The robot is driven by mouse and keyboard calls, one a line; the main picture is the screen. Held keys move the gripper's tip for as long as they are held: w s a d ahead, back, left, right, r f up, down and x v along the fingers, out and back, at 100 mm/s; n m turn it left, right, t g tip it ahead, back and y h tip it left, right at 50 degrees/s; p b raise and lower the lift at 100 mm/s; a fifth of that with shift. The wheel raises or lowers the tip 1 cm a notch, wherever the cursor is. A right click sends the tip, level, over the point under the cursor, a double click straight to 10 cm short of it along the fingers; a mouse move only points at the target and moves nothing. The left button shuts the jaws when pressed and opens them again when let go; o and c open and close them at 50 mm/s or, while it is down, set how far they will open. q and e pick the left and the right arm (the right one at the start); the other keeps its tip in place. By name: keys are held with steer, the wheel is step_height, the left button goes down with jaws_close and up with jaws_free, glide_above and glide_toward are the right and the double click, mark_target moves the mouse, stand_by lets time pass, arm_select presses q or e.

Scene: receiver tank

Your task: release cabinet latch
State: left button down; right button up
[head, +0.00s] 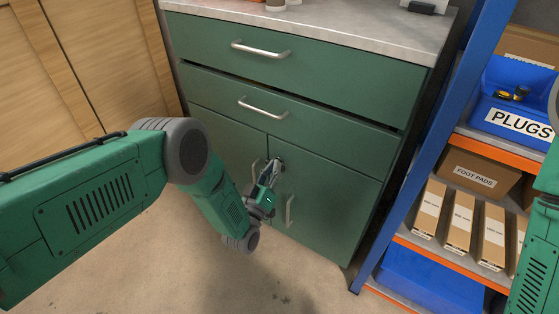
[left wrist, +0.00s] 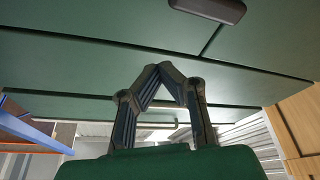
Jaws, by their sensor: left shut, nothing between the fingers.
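The green cabinet (head: 330,195) has two lower doors with upright silver handles, under two drawers. A dark grey rounded bar, which looks like the latch (left wrist: 208,9), lies by the seam between door panels at the top edge of the left wrist view. In the head view my left gripper (head: 273,172) is at the top of the door seam, between the handles, and partly covers the latch area. In the left wrist view the fingertips of my left gripper (left wrist: 166,70) meet with nothing between them, apart from the bar in the picture. My right gripper is out of view.
A blue-framed shelf (head: 425,150) with cardboard boxes and a blue PLUGS bin (head: 515,100) stands right of the cabinet. Wooden panels (head: 85,60) stand at the left. The grey worktop (head: 340,30) is above. The floor before the cabinet is clear.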

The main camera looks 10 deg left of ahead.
arm_select(q)
steer(key=s+a+f+p, duration=0.1)
steer(key=s+a+f, duration=0.1)
steer(key=s, duration=0.3)
steer(key=shift+s+a+f, duration=0.2)
steer(key=shift+a, duration=0.15)
